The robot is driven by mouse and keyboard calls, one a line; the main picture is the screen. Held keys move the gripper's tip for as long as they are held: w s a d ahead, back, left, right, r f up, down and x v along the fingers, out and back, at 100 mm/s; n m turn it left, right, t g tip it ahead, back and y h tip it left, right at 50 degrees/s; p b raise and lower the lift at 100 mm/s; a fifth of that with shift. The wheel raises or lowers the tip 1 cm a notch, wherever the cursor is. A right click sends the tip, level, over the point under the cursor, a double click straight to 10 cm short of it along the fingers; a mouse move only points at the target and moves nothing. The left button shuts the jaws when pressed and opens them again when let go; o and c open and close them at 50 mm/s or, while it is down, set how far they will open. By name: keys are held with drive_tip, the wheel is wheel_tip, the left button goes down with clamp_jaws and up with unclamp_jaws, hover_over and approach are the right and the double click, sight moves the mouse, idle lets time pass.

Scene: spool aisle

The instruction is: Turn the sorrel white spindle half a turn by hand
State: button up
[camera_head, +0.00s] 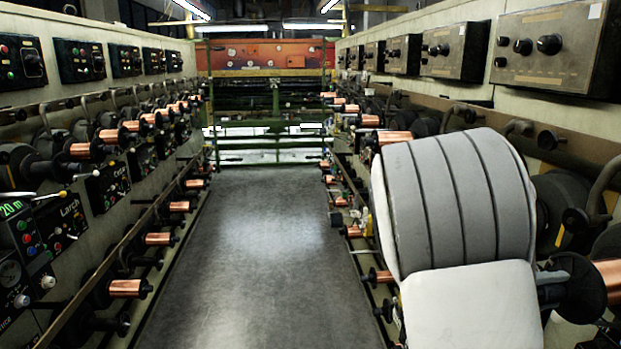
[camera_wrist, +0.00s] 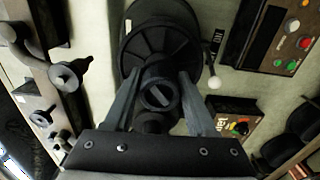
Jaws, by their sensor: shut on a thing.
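In the wrist view a dark spindle (camera_wrist: 158,95) with a slotted round end points toward the camera. A large black ribbed disc (camera_wrist: 160,45) is behind it. My gripper (camera_wrist: 159,76) has one finger on each side of the spindle and is shut on it. I see no white on the spindle, and no readable sorrel label. In the head view my grey and white arm fills the right side, and the gripper and held spindle are hidden.
Left machine row has copper spools (camera_head: 127,288) and a Larch panel (camera_head: 61,222). Right row has control boxes (camera_head: 552,45). The aisle floor (camera_head: 255,255) is clear up to a green rail (camera_head: 275,143). In the wrist view, a white-knobbed lever (camera_wrist: 213,83) is close to the right finger.

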drive_tip(key=shift+r+n+p, duration=0.1)
drive_tip(key=shift+n+p, duration=2.7)
drive_tip(key=shift+p, duration=3.05)
drive_tip(key=shift+n+p, duration=0.5)
drive_tip(key=shift+n, duration=0.1)
drive_tip(key=o, duration=1.4)
drive_tip(key=shift+o, duration=0.2)
drive_tip(key=shift+a, duration=0.1)
